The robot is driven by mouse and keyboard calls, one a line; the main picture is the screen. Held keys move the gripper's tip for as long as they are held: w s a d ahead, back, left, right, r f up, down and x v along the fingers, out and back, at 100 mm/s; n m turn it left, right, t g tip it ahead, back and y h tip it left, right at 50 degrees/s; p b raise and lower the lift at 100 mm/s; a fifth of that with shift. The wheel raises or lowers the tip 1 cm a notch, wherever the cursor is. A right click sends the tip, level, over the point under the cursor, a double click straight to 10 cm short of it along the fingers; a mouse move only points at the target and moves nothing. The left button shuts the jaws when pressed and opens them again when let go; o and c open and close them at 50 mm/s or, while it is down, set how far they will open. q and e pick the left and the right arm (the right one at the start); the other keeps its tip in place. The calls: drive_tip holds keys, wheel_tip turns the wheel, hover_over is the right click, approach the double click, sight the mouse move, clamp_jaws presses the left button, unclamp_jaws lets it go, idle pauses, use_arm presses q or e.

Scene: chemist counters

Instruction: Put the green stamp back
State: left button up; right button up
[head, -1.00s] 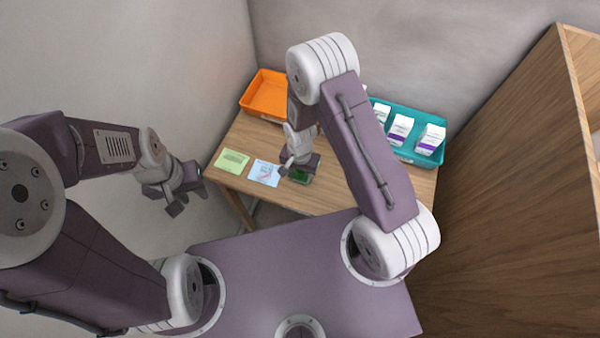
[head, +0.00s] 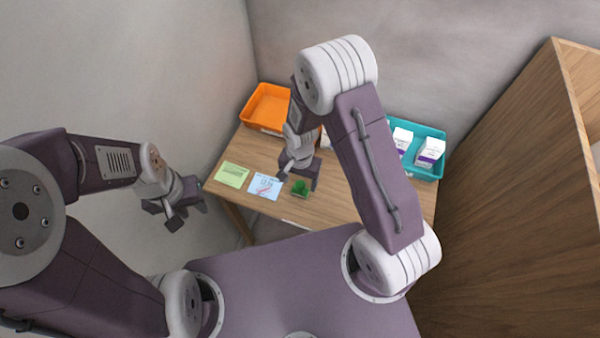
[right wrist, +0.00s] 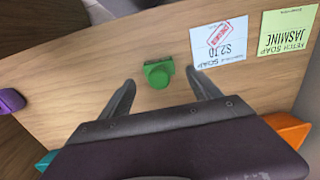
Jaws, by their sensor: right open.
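The green stamp (head: 301,187) is on the wooden table, to the right of the blue card (head: 265,187). In the right wrist view the stamp (right wrist: 158,72) shows as a green block with a rounded knob, just ahead of my fingertips. My right gripper (head: 297,180) is over the table close to the stamp. It is open and empty, and its fingers (right wrist: 160,80) are spread on either side of the stamp's line; I cannot tell the exact height gap. My left gripper (head: 163,215) hangs left of the table with its fingers apart, empty.
A green card (head: 233,174) lies left of the blue card, which bears a red mark (right wrist: 224,34). An orange tray (head: 250,119) and a teal tray (head: 436,172) with white boxes stand at the back. A purple thing (right wrist: 10,101) is at the wrist view's left. A wooden partition (head: 510,150) stands right.

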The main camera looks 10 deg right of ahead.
sight(300, 184)
wheel_tip(300, 184, up, 7)
drive_tip(key=shift+s+r, duration=0.1)
drive_tip(key=shift+r, duration=0.05)
drive_tip(key=s+d+r+n+t, duration=0.1)
drive_tip(key=s+d+r+n, duration=0.5)
drive_tip(key=s+d, duration=0.1)
drive_tip(key=shift+s+d+r+n, duration=0.2)
drive_tip(key=shift+s+n, duration=0.1)
drive_tip(key=shift+s, duration=0.25)
drive_tip(key=shift+a, duration=0.1)
idle(0.4)
